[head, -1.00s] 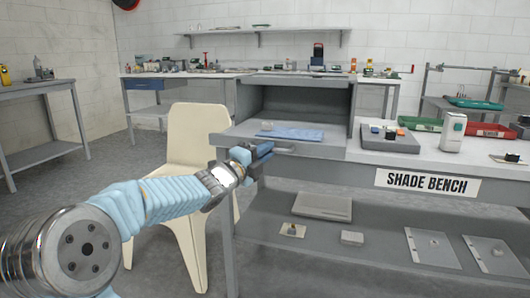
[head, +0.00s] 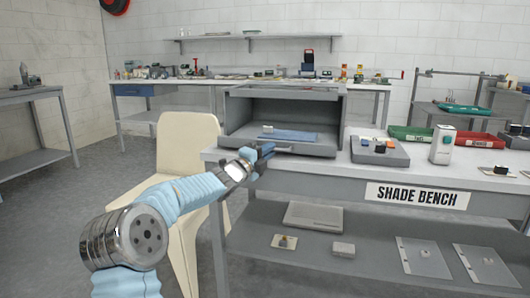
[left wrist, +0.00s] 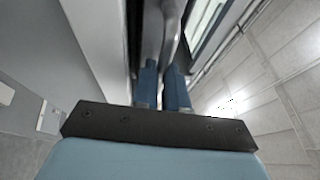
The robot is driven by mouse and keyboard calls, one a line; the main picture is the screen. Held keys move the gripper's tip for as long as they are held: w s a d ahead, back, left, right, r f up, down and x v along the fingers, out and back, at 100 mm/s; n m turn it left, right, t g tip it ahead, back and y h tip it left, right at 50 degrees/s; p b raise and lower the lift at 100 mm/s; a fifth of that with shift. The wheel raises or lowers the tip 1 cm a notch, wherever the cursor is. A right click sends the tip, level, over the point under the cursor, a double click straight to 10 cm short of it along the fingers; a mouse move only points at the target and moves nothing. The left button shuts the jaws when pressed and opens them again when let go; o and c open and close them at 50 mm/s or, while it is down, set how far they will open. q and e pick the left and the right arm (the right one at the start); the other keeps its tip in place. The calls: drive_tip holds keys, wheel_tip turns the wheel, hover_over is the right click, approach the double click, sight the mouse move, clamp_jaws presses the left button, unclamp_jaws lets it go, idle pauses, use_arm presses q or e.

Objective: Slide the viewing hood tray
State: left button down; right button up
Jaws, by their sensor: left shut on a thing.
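The grey viewing hood (head: 285,92) stands on the bench, its front open. Its tray (head: 318,148) lies at the hood's mouth, with its front edge a little out and the bench top showing in front of it. A blue cloth-like sheet (head: 290,136) and a small pale item (head: 267,129) lie on the tray. My left gripper (head: 265,151) is at the tray's front handle (head: 288,151), shut on it. In the left wrist view the blue fingers (left wrist: 164,85) close around the grey handle bar (left wrist: 171,35). My right gripper is not in view.
A cream chair (head: 187,145) stands left of the bench, close under my left arm. A grey block with small items (head: 380,152) sits right of the tray, with a white device (head: 443,145) farther right. The lower shelf (head: 350,225) holds plates and small parts.

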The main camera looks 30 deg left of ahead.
use_arm(q)
drive_tip(key=c, duration=1.2)
unclamp_jaws()
drive_tip(key=b+v, duration=0.2)
drive_tip(key=v, duration=1.2)
drive_tip(key=shift+b, duration=0.4)
drive_tip(key=shift+o, duration=0.2)
drive_tip(key=shift+r, duration=0.15)
